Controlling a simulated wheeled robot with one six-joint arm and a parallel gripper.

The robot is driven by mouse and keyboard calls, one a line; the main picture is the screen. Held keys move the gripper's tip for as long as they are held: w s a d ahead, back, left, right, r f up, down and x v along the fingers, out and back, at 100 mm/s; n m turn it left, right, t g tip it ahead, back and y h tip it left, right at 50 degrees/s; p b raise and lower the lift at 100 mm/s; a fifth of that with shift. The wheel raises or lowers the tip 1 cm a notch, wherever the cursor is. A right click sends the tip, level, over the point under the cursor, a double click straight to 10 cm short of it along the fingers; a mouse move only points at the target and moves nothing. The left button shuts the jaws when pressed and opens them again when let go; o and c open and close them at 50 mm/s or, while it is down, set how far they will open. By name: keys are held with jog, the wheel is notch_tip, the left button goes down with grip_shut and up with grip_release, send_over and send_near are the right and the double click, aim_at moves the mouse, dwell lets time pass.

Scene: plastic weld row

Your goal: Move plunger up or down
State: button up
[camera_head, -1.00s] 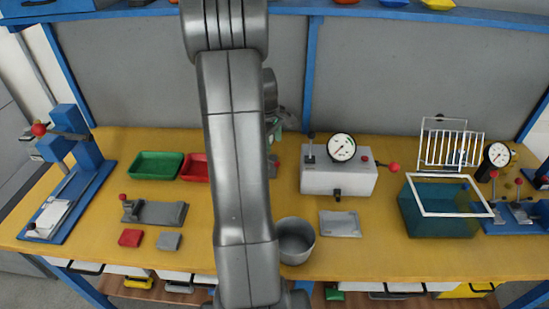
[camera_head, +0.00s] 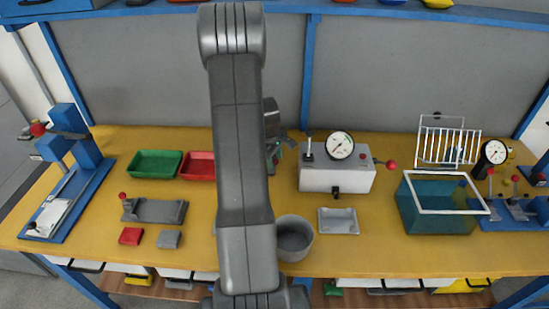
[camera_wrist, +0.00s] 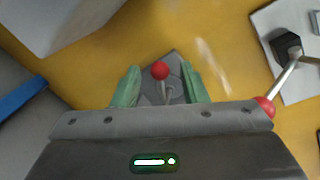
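In the wrist view, a red ball knob (camera_wrist: 160,70) tops a short grey rod on a grey base (camera_wrist: 174,66). I cannot tell whether this is the plunger. My gripper (camera_wrist: 160,86) is open, with its two green fingers apart on either side of the knob and rod in the picture. No finger visibly touches them, and their depth is unclear. In the head view my gripper (camera_head: 275,150) is partly hidden behind my arm, above the back of the bench. The knob and grey base are not clearly visible there.
In the wrist view, a lever with a red ball (camera_wrist: 265,106) is close to the right of my gripper, and a pale block (camera_wrist: 68,22) is at upper left. In the head view, a white gauge box (camera_head: 335,181) stands right of my arm and a grey pot (camera_head: 294,240) nearer the front.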

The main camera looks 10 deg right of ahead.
grip_shut()
jog(key=shift+r, duration=1.05)
jog(key=shift+o, duration=0.7)
grip_release()
notch_tip(320, 180, up, 14)
jog(key=s+a+b, duration=0.1)
jog(key=a, duration=0.1)
jog(key=shift+s+f, duration=0.25)
jog(key=shift+s, duration=0.15)
